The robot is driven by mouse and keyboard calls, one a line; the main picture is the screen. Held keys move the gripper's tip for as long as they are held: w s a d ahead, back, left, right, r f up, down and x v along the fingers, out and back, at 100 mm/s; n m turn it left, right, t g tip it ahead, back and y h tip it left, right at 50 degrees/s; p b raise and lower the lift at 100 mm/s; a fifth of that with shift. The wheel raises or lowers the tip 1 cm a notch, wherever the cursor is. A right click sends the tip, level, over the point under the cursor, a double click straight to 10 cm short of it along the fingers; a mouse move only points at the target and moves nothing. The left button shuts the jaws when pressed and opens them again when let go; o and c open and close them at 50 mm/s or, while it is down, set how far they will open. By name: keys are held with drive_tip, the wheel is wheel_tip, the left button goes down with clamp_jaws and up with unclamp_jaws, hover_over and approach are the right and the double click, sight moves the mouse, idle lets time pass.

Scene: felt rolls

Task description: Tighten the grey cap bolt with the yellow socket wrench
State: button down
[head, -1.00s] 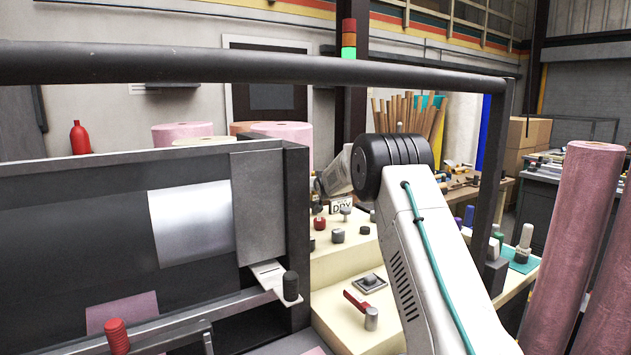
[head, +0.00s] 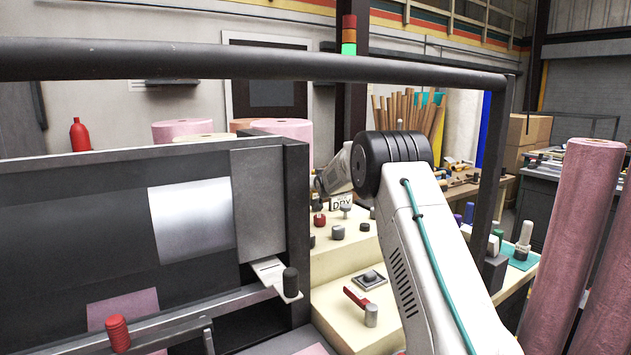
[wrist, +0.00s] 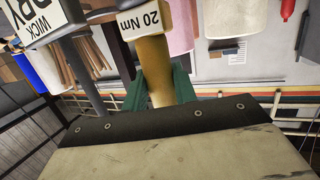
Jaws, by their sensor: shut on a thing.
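In the wrist view a yellow handle (wrist: 154,68), which I take for the socket wrench, carries a white tag reading "20 Nm". My gripper (wrist: 158,88) has green fingers, one on each side of the handle, and is shut on it. The wrench's socket end is out of sight. In the head view my arm hides the gripper and the wrench. Several grey and dark knobs stand on the cream bench, among them a grey one (head: 338,231). I cannot tell which is the grey cap bolt, or whether the wrench touches it.
A red lever (head: 356,298) is on the bench. A dark bar (head: 250,68) crosses above. Pink felt rolls (head: 575,245) stand at right. A dark machine fills the left.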

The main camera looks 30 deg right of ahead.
drive_tip(key=shift+f, duration=0.6)
idle(0.8)
drive_tip(key=shift+r, duration=0.1)
drive_tip(key=shift+r, duration=3.55)
